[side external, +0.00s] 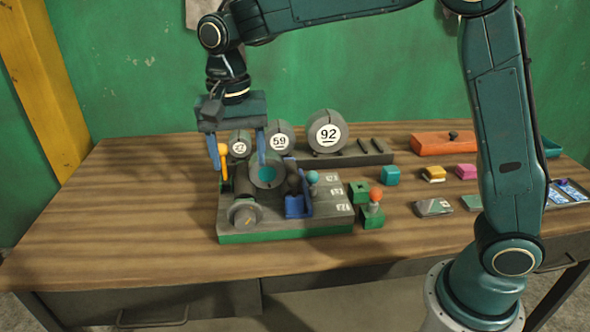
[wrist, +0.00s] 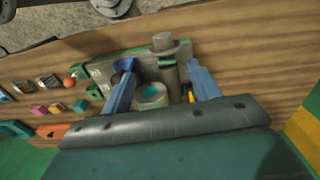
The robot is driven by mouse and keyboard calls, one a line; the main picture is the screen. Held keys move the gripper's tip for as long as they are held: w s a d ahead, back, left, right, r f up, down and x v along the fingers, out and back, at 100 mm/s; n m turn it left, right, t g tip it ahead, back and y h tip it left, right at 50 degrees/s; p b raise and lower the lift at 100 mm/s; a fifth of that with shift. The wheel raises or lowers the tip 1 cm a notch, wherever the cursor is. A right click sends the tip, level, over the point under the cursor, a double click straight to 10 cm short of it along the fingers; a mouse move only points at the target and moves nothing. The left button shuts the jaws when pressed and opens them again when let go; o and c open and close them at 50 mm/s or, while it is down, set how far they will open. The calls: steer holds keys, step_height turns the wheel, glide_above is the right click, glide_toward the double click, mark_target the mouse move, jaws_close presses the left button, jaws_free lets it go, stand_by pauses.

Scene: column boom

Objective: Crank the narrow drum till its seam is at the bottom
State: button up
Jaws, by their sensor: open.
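A grey block on a green base (side external: 285,232) carries the drum parts. A grey drum with a teal centre (side external: 268,174) stands on it, and it also shows between the fingers in the wrist view (wrist: 152,95). A smaller grey cylinder (side external: 245,212) is at the block's front left. A yellow upright handle (side external: 224,160) stands at the back left, near my left finger. My gripper (side external: 240,165) points down, open and empty, with its blue fingers spread above the block. I cannot tell for certain which drum is the narrow one, and its seam is not readable.
Behind are round drums marked 27 (side external: 239,147), 59 (side external: 279,141) and 92 (side external: 328,135) on a dark rack. A blue bracket (side external: 298,205) and a teal knob (side external: 313,177) are on the block. The table's left side is clear.

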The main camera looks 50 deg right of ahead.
mark_target(242, 214)
steer(key=shift+w+a+f, duration=0.3)
steer(key=shift+a, duration=0.1)
steer(key=shift+f, duration=0.1)
steer(key=shift+s+d+f, duration=0.1)
steer(key=shift+d+f, duration=0.05)
steer(key=shift+f, duration=3.25)
steer(key=shift+s+d+f, duration=0.1)
steer(key=shift+f, duration=3.3)
steer(key=c, duration=1)
steer(key=shift+w+a+g+h, duration=0.1)
steer(key=shift+g+h, duration=0.4)
